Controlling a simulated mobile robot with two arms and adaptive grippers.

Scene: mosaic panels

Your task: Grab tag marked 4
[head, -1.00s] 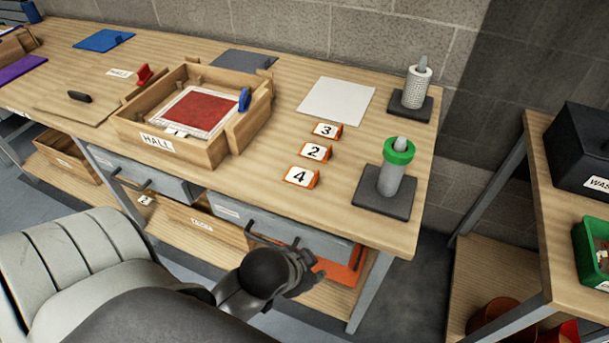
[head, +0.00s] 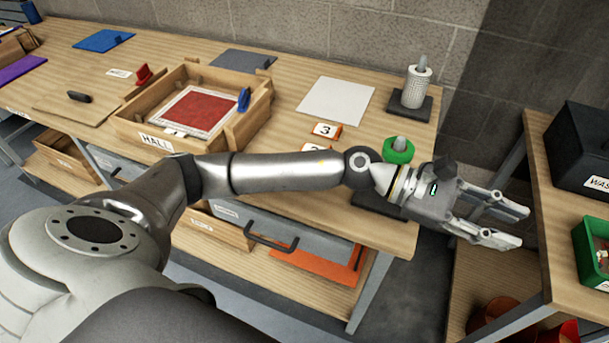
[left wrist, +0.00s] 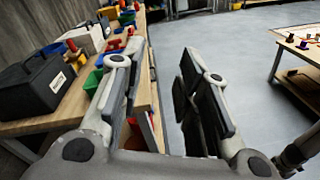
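The tag marked 4 does not show now in the head view; my left arm covers the spot where it lay. The tag marked 3 (head: 326,130), white with orange ends, lies on the wooden bench. The tag marked 2 (head: 312,147) is mostly hidden behind my arm, with only its top edge showing. My left gripper (head: 518,228) is open and empty, past the bench's right edge over the gap to the side bench. Its spread fingers also show in the left wrist view (left wrist: 162,58), with nothing between them. My right gripper is not in view.
A white post (head: 416,88) stands farther back beside a white sheet (head: 336,101). A wooden tray (head: 242,125) labelled HALL sits to the left. The right bench holds a black box (head: 584,150) and a green bin (head: 590,250).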

